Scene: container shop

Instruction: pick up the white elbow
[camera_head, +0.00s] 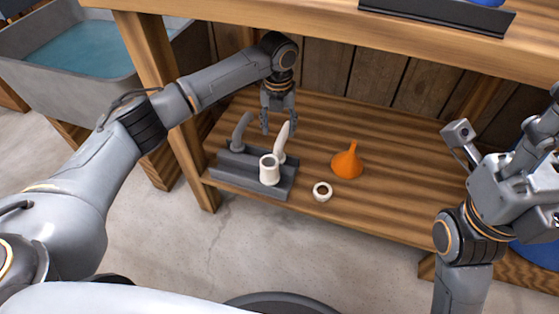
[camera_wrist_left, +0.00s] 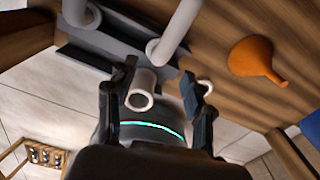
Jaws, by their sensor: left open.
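A white bent pipe piece, which looks like the white elbow (camera_head: 281,143), stands in the grey rack (camera_head: 225,178) on the wooden shelf. It also shows in the left wrist view (camera_wrist_left: 178,30), with a round opening at its near end. A short white cylinder (camera_head: 269,171) stands at the rack's front right; in the left wrist view this cylinder (camera_wrist_left: 139,92) appears between my fingers. My left gripper (camera_head: 277,130) is open, pointing down close behind and above the white elbow. Whether it touches is unclear. My right gripper (camera_head: 495,165) is at the right, its jaw state unclear.
A grey bent pipe (camera_head: 240,132) stands in the rack left of the elbow. A white ring (camera_head: 322,191) and an orange funnel (camera_head: 347,161) lie to the right. An upper wooden shelf (camera_head: 330,27) overhangs the back. The shelf's right part is clear.

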